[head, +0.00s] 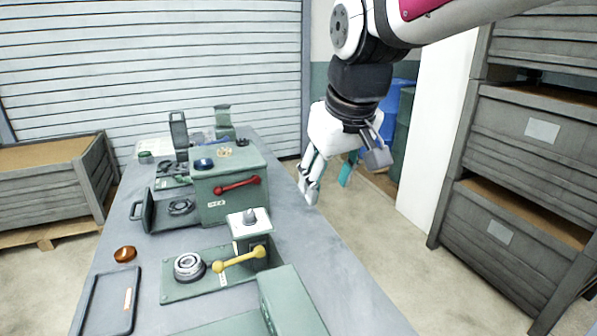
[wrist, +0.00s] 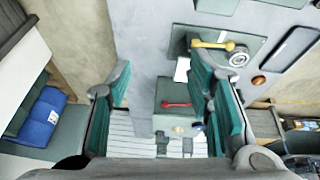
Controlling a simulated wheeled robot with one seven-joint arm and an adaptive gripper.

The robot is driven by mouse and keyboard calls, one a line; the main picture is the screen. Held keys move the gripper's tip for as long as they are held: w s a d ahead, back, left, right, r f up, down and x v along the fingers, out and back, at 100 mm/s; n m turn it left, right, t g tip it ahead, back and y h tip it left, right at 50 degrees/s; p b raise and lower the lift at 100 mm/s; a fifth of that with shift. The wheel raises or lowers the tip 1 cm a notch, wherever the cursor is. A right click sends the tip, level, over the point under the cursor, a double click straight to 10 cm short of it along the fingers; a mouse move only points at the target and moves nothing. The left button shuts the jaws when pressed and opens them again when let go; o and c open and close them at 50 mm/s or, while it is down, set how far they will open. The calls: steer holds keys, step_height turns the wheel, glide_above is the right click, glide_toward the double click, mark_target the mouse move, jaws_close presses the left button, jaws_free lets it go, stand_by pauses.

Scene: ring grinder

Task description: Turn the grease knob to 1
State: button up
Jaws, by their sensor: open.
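Two knobs show on the bench fixtures, and I cannot read which is the grease knob or its numbers. A grey pointed knob (head: 250,217) stands on a white-topped block behind the yellow lever. A dark blue round knob (head: 204,164) sits on top of the green box (head: 220,202) with the red lever; it shows small in the wrist view (wrist: 197,129). My gripper (head: 328,182) is open and empty, in the air to the right of the green box, apart from both knobs. In the wrist view its teal fingers (wrist: 166,88) are spread wide.
The bench (head: 309,248) carries a red lever (head: 237,186), a yellow lever (head: 240,259), a ringed disc (head: 189,266), an orange round piece (head: 125,254) and a dark tray (head: 108,303). Drawer shelves (head: 528,140) stand right. Floor between bench and shelves is clear.

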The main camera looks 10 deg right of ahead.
steer(key=shift+s+d, duration=0.5)
steer(key=shift+s, duration=0.2)
steer(key=s+d+f+m, duration=0.2)
steer(key=s+d, duration=0.2)
steer(key=s, duration=0.5)
steer(key=s+d+f+m, duration=0.2)
steer(key=s+d+f, duration=0.1)
steer(key=s, duration=0.6)
steer(key=shift+s+d+f+h, duration=0.25)
steer(key=shift+d+h, duration=0.15)
steer(key=shift+d, duration=0.5)
